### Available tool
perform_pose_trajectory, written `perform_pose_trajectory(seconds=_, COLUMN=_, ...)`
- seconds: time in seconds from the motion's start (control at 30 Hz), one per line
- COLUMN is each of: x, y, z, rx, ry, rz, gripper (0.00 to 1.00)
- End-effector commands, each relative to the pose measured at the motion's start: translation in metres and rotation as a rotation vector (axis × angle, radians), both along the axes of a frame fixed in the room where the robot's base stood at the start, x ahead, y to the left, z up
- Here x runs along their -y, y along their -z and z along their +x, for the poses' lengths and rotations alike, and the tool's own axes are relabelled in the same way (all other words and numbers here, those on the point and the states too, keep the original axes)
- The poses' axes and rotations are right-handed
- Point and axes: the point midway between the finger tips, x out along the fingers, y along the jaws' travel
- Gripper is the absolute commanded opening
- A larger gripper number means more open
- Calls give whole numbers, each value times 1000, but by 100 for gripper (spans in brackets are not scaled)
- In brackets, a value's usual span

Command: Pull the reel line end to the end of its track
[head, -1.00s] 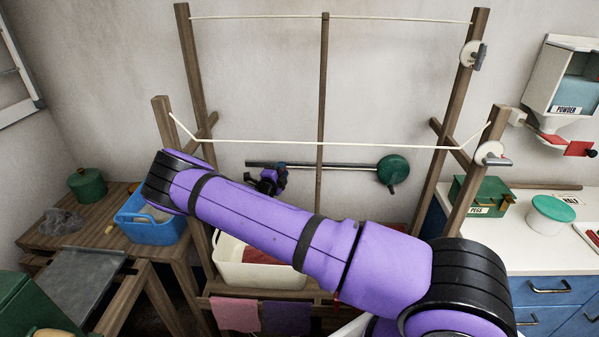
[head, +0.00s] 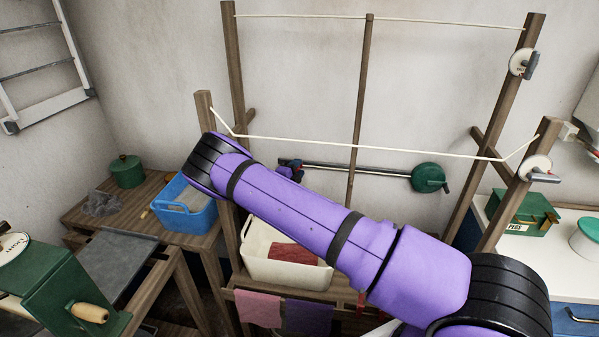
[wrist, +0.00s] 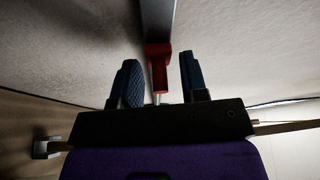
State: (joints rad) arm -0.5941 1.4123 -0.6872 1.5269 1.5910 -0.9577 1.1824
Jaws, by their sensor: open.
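The reel (head: 428,177) is a green disc on the back wall, at the right end of a straight grey track (head: 350,169). My gripper (head: 296,164) is at the track's left end, partly hidden behind my purple arm. In the wrist view the track (wrist: 158,18) comes down from the top and ends at a red piece with a short red grip, which looks like the reel line end (wrist: 158,72). My gripper (wrist: 160,72) is open, with one dark finger on each side of the red grip. Gaps show on both sides of it.
A wooden drying frame (head: 362,90) with cream lines stands between me and the wall. Below are a white basin (head: 258,262) with red cloth and a blue tub (head: 178,212). A green hand-cranked box (head: 75,290) is at lower left.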

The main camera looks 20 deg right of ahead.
Motion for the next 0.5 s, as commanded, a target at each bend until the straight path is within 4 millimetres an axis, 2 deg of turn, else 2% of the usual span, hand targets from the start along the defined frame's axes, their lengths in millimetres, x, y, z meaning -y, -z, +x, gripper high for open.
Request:
perform_pose_trajectory(seconds=0.23, x=0, y=-26, z=1, rx=4, ry=1, rz=1, gripper=40)
perform_pose_trajectory(seconds=0.27, x=0, y=-31, z=1, rx=4, ry=1, rz=1, gripper=44)
perform_pose_trajectory(seconds=0.3, x=0, y=-39, z=1, rx=6, ry=1, rz=1, gripper=55)
perform_pose_trajectory(seconds=0.33, x=-2, y=-39, z=-6, rx=3, ry=0, rz=-2, gripper=64)
perform_pose_trajectory(seconds=0.37, x=-3, y=-39, z=-13, rx=2, ry=1, rz=-4, gripper=69)
perform_pose_trajectory(seconds=0.5, x=-7, y=-43, z=-43, rx=3, ry=1, rz=-6, gripper=68)
